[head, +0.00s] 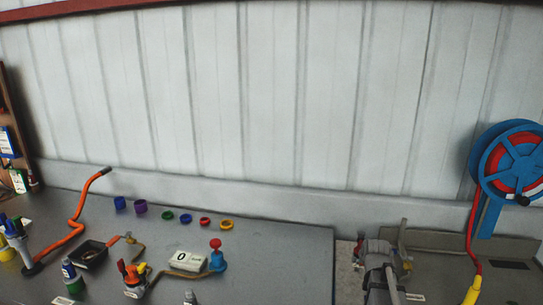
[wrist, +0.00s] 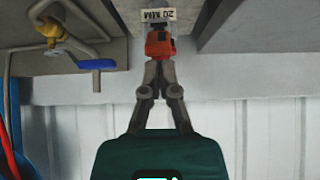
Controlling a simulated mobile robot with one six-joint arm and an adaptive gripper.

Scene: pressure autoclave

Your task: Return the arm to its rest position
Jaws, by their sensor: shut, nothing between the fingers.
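My gripper (wrist: 158,66) shows in the wrist view, with a dark green body and two grey jointed fingers that come together at the tips. It is shut with nothing held. A red-orange part (wrist: 160,43) with a dark top appears just beyond the fingertips, in line with them. A small label reading "20 MM" (wrist: 155,14) is behind it. I cannot tell whether the fingertips touch the red part. In the head view I cannot clearly make out my gripper.
A blue-handled valve (wrist: 97,65) is left in the wrist view. Above the bench, the pale wall's front looks clear.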

